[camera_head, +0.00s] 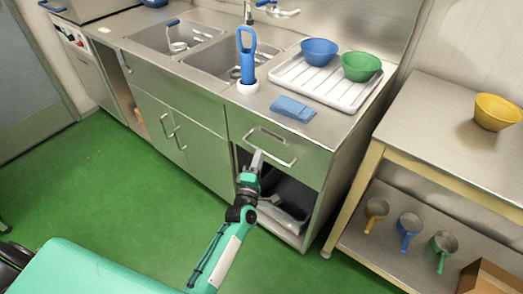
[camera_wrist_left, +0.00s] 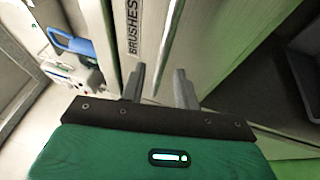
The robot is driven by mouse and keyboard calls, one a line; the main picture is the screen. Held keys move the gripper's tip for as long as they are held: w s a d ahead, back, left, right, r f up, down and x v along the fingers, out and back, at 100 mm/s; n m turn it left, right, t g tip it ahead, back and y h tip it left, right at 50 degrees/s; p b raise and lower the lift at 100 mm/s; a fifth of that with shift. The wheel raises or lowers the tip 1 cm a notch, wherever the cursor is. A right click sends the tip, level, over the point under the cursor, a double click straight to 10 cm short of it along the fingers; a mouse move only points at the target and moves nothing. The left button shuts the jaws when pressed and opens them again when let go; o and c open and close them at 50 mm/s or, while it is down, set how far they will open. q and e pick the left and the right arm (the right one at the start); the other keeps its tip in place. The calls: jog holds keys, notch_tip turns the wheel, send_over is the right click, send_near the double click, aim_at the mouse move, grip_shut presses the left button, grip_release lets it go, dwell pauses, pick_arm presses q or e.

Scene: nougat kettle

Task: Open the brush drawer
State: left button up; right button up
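The brush drawer (camera_head: 310,147) is the steel front under the right end of the sink counter. It looks shut, flush with the cabinet. Its bar handle (camera_head: 270,148) stands out from the front. In the left wrist view the drawer front (camera_wrist_left: 118,12) bears a "BRUSHES" label, and the handle bar (camera_wrist_left: 168,45) runs between my fingers. My left gripper (camera_head: 258,158) is at the left part of the handle. Its two fingers (camera_wrist_left: 159,88) are apart on either side of the bar, with gaps visible. My right gripper is not in view.
An open compartment (camera_head: 285,190) with a grey bin lies below the drawer. Above are a blue brush (camera_head: 247,60) in a white holder, a blue cloth (camera_head: 293,108) and a rack (camera_head: 335,90) with two bowls. A wooden-framed table (camera_head: 430,120) stands right. Green floor is clear at left.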

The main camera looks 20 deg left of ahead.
pick_arm(q)
jog(key=shift+w+a+r, duration=0.1)
jog(key=shift+w+r, duration=0.05)
jog(key=shift+w, duration=0.75)
jog(key=shift+w+r, duration=0.1)
jog(key=shift+w, duration=0.8)
jog(key=shift+c, duration=0.2)
grip_shut()
